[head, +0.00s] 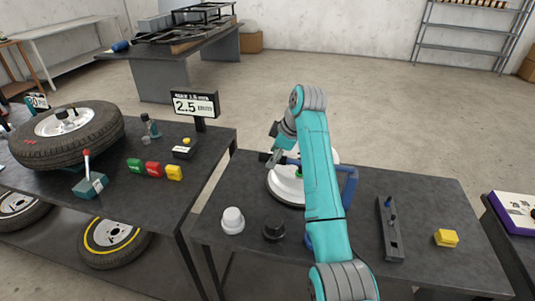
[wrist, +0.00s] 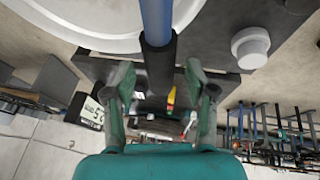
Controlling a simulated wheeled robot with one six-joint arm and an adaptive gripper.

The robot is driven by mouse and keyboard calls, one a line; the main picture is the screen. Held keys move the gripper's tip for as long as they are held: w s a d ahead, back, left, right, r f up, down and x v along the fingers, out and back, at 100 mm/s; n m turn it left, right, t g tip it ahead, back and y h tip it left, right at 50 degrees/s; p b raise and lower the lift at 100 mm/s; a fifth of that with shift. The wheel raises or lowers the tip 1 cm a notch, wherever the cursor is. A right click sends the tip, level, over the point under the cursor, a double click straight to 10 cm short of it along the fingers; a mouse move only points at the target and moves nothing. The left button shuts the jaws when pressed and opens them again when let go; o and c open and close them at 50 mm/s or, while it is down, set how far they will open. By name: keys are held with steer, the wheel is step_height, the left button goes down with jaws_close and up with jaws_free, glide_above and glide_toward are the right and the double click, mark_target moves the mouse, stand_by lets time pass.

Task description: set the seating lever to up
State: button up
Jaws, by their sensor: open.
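A blue lever bar (wrist: 157,18) with a black grip (wrist: 158,65) runs down from the top of the wrist view; I take it to be the seating lever. In the head view the black grip (head: 265,157) pokes out left beside my gripper (head: 275,150), above a white round plate (head: 276,192). My gripper (wrist: 162,95) is open, with one finger on each side of the grip and visible gaps between. My teal arm hides much of the lever and the blue frame (head: 350,185) behind it.
On the same table are a white knob-shaped part (head: 232,220), a black one (head: 273,229), a dark bracket (head: 390,230) and a yellow block (head: 446,238). The left table holds a tyre (head: 45,148), a red-knobbed lever box (head: 90,185) and a 2.5 display (head: 194,104).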

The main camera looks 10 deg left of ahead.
steer(key=shift+a+f, duration=0.1)
steer(key=shift+f, duration=0.1)
jaws_close()
steer(key=shift+a+r, duration=0.1)
steer(key=shift+r, duration=0.05)
